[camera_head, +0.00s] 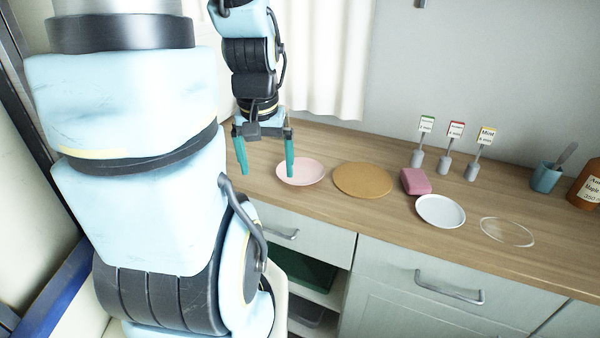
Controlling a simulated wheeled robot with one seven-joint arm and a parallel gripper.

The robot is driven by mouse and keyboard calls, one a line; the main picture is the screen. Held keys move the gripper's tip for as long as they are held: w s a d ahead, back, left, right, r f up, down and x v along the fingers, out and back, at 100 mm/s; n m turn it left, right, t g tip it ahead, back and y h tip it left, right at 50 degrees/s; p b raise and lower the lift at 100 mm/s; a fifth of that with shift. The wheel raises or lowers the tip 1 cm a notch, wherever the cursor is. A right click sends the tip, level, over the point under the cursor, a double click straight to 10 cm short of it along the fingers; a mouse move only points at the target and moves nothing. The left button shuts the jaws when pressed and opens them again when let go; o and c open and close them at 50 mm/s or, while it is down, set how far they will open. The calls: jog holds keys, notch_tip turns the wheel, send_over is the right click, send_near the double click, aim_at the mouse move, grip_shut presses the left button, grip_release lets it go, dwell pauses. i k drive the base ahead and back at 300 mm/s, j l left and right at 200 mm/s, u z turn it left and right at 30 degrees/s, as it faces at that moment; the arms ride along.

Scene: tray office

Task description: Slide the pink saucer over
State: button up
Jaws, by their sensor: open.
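The pink saucer (309,173) lies flat on the wooden counter, near its left end. My gripper (267,170) points down at the saucer's left side with its two teal fingers spread apart. The right finger overlaps the saucer's left rim in the head view; I cannot tell whether it touches it. The left finger is left of the saucer, near the counter's front left edge. Nothing is between the fingers.
Right of the saucer lie a round tan mat (362,180), a pink block (416,181), a white plate (441,220) and a clear disc (507,232). Several label holders (444,164), a teal cup (546,177) and a brown bottle (588,186) stand behind. A curtain (325,60) hangs behind the saucer.

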aim_at(306, 171)
jog(key=k+l+u, duration=0.2)
jog(key=l+u, duration=0.15)
jog(key=k+l+u, duration=0.35)
jog(key=l, duration=0.15)
jog(key=i+l, duration=0.05)
